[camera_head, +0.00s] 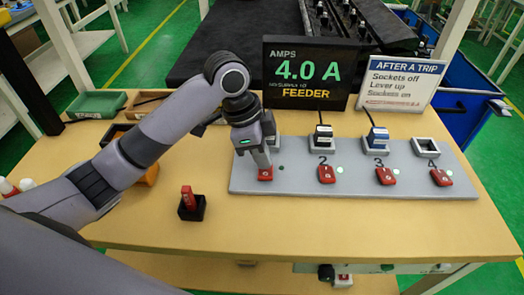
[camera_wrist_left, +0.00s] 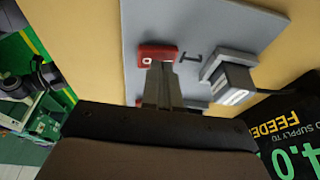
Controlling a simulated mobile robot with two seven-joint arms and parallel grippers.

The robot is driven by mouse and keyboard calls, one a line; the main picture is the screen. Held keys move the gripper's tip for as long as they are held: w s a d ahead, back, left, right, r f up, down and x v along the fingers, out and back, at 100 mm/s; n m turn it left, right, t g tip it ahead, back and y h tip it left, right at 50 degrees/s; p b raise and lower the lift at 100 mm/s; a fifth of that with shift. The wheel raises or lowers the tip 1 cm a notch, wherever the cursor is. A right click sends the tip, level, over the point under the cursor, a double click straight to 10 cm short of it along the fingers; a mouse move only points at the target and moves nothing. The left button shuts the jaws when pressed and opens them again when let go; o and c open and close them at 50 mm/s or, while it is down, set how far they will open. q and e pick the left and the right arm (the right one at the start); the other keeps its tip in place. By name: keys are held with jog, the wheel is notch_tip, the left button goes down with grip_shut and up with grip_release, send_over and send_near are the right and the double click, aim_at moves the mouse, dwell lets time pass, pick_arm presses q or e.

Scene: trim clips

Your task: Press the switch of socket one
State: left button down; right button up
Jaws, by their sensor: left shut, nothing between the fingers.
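The grey socket panel (camera_head: 300,183) lies on the tan table with a row of red switches. The red switch of socket one (camera_head: 265,174) is at the panel's left end; it also shows in the left wrist view (camera_wrist_left: 157,52), beside a printed 1. My left gripper (camera_head: 263,166) is shut and points down at this switch, with nothing between its fingers. In the left wrist view the fingertips (camera_wrist_left: 162,66) overlap the switch's edge; I cannot tell whether they touch it. The arm hides most of socket one in the head view. My right gripper is not in view.
A display (camera_head: 308,72) reads 4.0 A. A small black holder (camera_head: 191,211) with a red piece stands left.

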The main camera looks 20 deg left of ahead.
pick_arm(q)
jog(key=shift+r+p, duration=0.55)
jog(key=shift+p, duration=0.15)
jog(key=shift+w+r+p, duration=0.2)
jog(key=shift+r+p, duration=0.65)
jog(key=shift+p, duration=0.2)
jog(key=w+b+v, duration=0.1)
jog(key=w+v, duration=0.1)
jog(key=v, duration=0.9)
jog(key=shift+w+a, duration=0.25)
